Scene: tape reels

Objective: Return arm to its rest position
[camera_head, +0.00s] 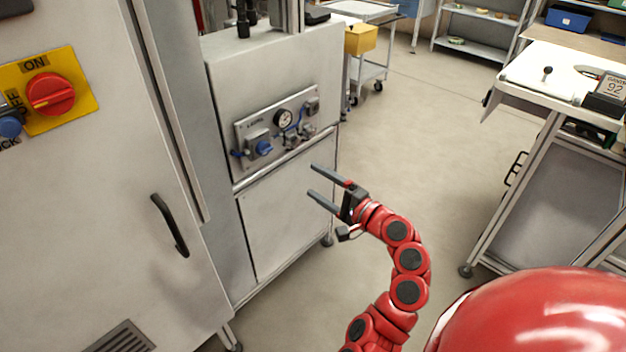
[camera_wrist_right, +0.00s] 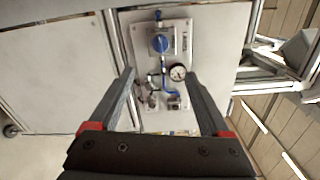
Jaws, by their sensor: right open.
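My right arm is red and reaches up from the bottom of the head view. Its gripper (camera_head: 312,181) is open and empty, in the air in front of the grey machine cabinet (camera_head: 290,215). The wrist view shows the two open fingers (camera_wrist_right: 166,90) with nothing between them and the cabinet's panel beyond. That panel (camera_head: 277,128) carries a gauge, a blue knob and blue tubing, and lies above and left of the gripper in the head view. It also shows in the wrist view (camera_wrist_right: 146,45). My left gripper is not in view.
A tall cabinet with a red switch (camera_head: 51,94) and black handle (camera_head: 170,226) stands at the left. A white-topped workbench (camera_head: 540,85) stands at the right. A cart with a yellow bin (camera_head: 361,39) and shelves are behind. The floor (camera_head: 430,130) between is clear.

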